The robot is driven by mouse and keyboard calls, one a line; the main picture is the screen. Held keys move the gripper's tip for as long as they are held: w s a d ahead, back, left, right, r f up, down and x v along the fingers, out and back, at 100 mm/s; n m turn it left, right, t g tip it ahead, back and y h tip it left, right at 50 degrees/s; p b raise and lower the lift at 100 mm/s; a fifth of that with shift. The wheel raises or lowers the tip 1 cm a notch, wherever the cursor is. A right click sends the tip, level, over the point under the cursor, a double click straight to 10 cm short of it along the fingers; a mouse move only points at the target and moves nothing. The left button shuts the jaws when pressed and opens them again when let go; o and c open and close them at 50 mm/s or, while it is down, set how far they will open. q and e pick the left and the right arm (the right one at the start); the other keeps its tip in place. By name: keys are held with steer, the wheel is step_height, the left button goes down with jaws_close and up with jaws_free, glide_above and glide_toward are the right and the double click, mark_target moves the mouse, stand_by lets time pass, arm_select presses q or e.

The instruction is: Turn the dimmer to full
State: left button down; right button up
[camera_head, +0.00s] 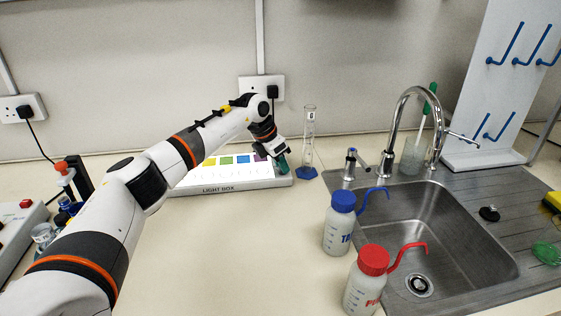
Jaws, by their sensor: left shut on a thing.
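The light box (233,187) lies on the bench by the back wall, with a lit white top and several coloured squares. My left arm reaches across from the left to the light box's right end. My left gripper (277,155) points down there and is shut on a small teal-green piece (283,166), which looks like the dimmer knob. The fingers hide much of it, and its turn position cannot be read. My right gripper is not in view.
A glass cylinder with a blue base (307,150) stands just right of the light box. Blue-capped (339,225) and red-capped (366,281) wash bottles stand left of the sink (455,245). The bench front centre is clear.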

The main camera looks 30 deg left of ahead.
arm_select(q)
steer(key=shift+r, duration=0.1)
stand_by(0.4)
steer(key=c, duration=1.2)
jaws_free()
steer(key=shift+c, duration=0.2)
steer(key=b+v, duration=0.1)
steer(key=v, duration=1.1)
steer(key=shift+w, duration=0.15)
